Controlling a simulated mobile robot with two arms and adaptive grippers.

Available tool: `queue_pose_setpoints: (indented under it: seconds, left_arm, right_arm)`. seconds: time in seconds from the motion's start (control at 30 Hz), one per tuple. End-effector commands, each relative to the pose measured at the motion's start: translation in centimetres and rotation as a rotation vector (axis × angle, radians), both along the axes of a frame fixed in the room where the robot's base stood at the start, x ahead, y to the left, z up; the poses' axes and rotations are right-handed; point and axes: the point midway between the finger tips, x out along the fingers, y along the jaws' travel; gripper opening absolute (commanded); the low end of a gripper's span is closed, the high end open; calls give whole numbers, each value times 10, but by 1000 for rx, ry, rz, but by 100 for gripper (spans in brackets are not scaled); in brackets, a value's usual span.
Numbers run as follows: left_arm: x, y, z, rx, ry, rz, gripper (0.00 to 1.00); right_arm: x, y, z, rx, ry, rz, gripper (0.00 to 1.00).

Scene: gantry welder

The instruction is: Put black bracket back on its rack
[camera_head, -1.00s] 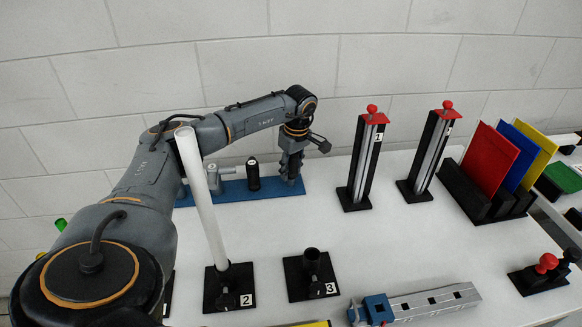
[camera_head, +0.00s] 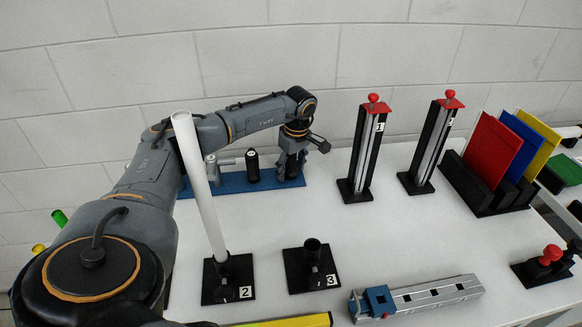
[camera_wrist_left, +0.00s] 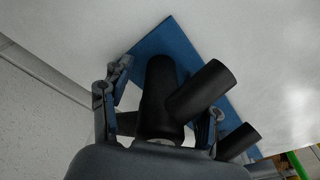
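The blue rack (camera_head: 235,184) lies along the back of the table by the wall. The black bracket (camera_wrist_left: 160,92) is at the rack's right end, upright between the fingers of my left gripper (camera_head: 291,165). The left wrist view shows the gripper's fingers (camera_wrist_left: 160,115) spread on both sides of the bracket, with gaps between. In the head view the bracket (camera_head: 293,167) is mostly covered by the fingers, and its base contact with the rack cannot be seen clearly. My right gripper is not in view.
A second black piece (camera_head: 253,165) and a grey bracket (camera_head: 221,166) stand on the rack to the left. A white tube (camera_head: 200,185) stands in holder 2, near my left arm. Black post 1 (camera_head: 362,150) is right of the gripper. The table's middle is clear.

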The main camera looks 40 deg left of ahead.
Motion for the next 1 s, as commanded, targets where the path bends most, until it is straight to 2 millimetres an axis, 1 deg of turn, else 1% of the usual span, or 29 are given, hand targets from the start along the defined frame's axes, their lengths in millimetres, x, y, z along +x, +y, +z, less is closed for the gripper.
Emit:
queue_pose_setpoints:
  seconds: [0.2, 0.27, 0.33, 0.47, 0.6, 0.73, 0.9, 1.0]
  left_arm:
    - [0, 0, 0, 0, 1, 0, 61]
    - [0, 0, 3, 0, 0, 0, 61]
    - [1, -1, 9, 0, -3, 1, 61]
    - [1, -4, 32, 1, -4, -1, 61]
    - [1, -8, 63, 1, -5, -2, 61]
    - [1, -11, 89, 0, -4, 0, 61]
    - [1, -14, 111, 0, -2, 0, 61]
    - [0, -15, 117, 0, 0, 0, 61]
  right_arm:
    - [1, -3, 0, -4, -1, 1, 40]
    - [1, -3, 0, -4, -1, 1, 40]
    - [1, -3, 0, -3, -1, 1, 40]
    - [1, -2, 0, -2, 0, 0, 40]
    - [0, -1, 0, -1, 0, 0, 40]
    - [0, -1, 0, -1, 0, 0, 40]
    - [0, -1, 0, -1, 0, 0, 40]
    - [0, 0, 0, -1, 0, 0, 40]
